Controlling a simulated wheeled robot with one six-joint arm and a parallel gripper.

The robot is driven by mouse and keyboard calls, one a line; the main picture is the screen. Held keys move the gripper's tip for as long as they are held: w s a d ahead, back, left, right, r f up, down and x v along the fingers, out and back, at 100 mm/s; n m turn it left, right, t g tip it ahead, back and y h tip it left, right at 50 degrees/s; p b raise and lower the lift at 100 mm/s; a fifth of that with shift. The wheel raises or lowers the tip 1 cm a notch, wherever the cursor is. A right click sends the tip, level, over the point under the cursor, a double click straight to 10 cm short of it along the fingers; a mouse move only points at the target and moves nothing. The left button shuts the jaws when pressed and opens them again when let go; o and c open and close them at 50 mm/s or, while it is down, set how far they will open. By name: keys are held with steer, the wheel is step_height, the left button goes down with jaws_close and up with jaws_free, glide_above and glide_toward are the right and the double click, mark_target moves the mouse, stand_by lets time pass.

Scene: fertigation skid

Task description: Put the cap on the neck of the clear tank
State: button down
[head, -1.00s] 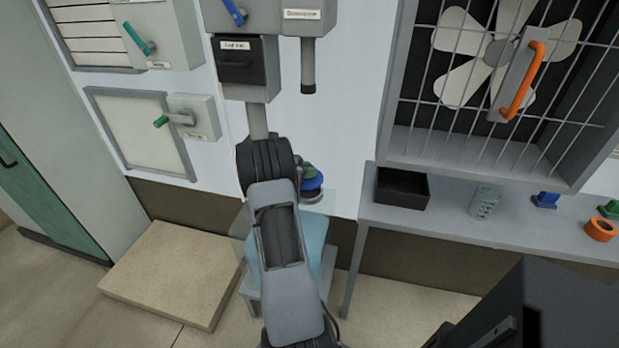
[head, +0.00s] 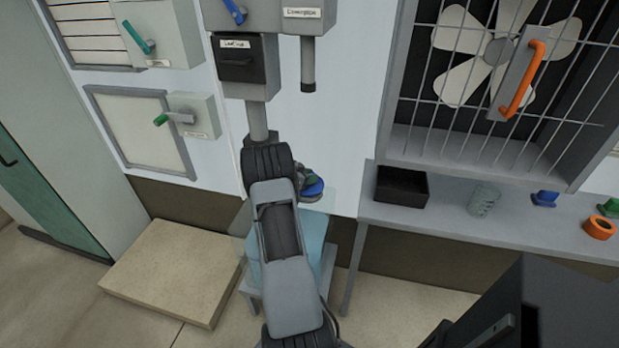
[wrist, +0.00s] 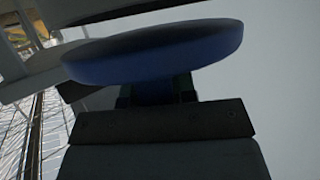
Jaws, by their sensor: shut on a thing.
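The blue cap (head: 313,187) is a wide disc held at my gripper, just right of my forearm in the head view. In the wrist view the cap (wrist: 155,52) fills the upper middle, with a narrower part below it between the jaws. My gripper (wrist: 155,92) is shut on the cap; in the head view it is mostly hidden behind my arm. The clear tank (head: 316,235) holds pale blue liquid and stands behind and below my arm. The cap appears over the tank's top right in the picture. The tank's neck is hidden, so I cannot tell whether they touch.
The tank stands on a grey stand (head: 328,268). A grey shelf (head: 450,221) to the right carries a black bin (head: 402,188), a clear ribbed jar (head: 484,203) and small blue, green and orange parts. A downpipe (head: 308,70) hangs above. A beige slab (head: 172,272) lies left.

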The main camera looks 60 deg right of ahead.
steer(key=shift+s+a+f+b, duration=0.1)
steer(key=shift+f+b, duration=0.55)
steer(key=shift+b, duration=0.5)
steer(key=c, duration=0.9)
jaws_free()
steer(key=shift+f, duration=0.1)
steer(key=r+p, duration=0.1)
steer(key=p, duration=0.2)
steer(key=shift+r, duration=0.25)
steer(key=w+a+r+n+t+y+b, duration=0.1)
steer(key=a+r+n+y, duration=0.2)
steer(key=a, duration=0.6)
steer(key=w+a+r+n+t, duration=0.1)
steer(key=w+a+r+n, duration=0.2)
steer(key=a, duration=0.6)
steer(key=a+r+n+t+y+b, duration=0.1)
steer(key=a+r+n+t+y, duration=0.3)
steer(key=a, duration=0.6)
steer(key=s+a+n+t+y, duration=0.1)
steer(key=s+a+n, duration=0.2)
steer(key=a, duration=0.4)
steer(key=s+a+r+n+t+y, duration=0.1)
steer(key=s+a+n+y, duration=0.1)
steer(key=a+n, duration=0.4)
steer(key=s+a+r+n+t+y, duration=0.1)
steer(key=s+a+n+y, duration=0.1)
steer(key=a, duration=0.7)
steer(key=shift+s+r+n, duration=0.2)
steer(key=shift+s+n, duration=0.6)
steer(key=shift+n, duration=0.4)
